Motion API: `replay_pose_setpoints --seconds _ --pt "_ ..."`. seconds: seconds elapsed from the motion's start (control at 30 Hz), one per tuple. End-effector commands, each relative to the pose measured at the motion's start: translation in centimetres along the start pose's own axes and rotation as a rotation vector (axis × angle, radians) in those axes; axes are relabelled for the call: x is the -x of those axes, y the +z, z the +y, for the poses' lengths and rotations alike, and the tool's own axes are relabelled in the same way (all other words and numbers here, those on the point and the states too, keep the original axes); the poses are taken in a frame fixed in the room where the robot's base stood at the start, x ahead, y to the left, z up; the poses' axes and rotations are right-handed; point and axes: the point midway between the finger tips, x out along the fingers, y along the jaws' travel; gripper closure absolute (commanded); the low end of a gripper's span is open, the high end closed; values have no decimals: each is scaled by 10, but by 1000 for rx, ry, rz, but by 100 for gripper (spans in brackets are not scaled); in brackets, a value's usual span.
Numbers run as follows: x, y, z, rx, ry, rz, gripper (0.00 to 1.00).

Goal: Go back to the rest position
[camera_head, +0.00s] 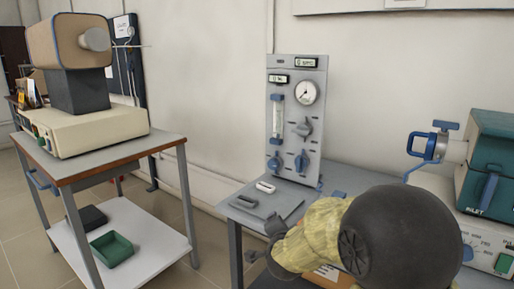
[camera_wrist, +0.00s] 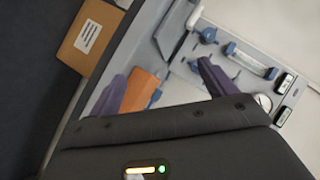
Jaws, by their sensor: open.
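My gripper (camera_head: 261,240) is at the front edge of the grey table (camera_head: 236,219), low in the middle of the head view. My yellow and black arm hides part of it and of the table behind. In the wrist view its two purple-grey fingers (camera_wrist: 162,84) stand well apart, so it is open. An orange object (camera_wrist: 141,88) shows beside the left finger. I cannot tell whether they touch, but the fingers are not closed on it.
A gas control panel (camera_head: 297,120) with gauge and knobs stands behind the table. A teal-lidded furnace (camera_head: 488,165) is at right. A cart (camera_head: 120,160) stands left, with a green tray (camera_head: 111,249) below. Floor lies between.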

Motion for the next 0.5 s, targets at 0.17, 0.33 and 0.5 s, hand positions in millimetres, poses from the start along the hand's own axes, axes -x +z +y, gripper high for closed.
replay_pose_setpoints --seconds 0.17,0.33,0.5 --pt "37 19 56 317 110 -257 16" --pt "82 30 118 584 216 -493 16" --pt "125 31 166 769 299 -679 16"
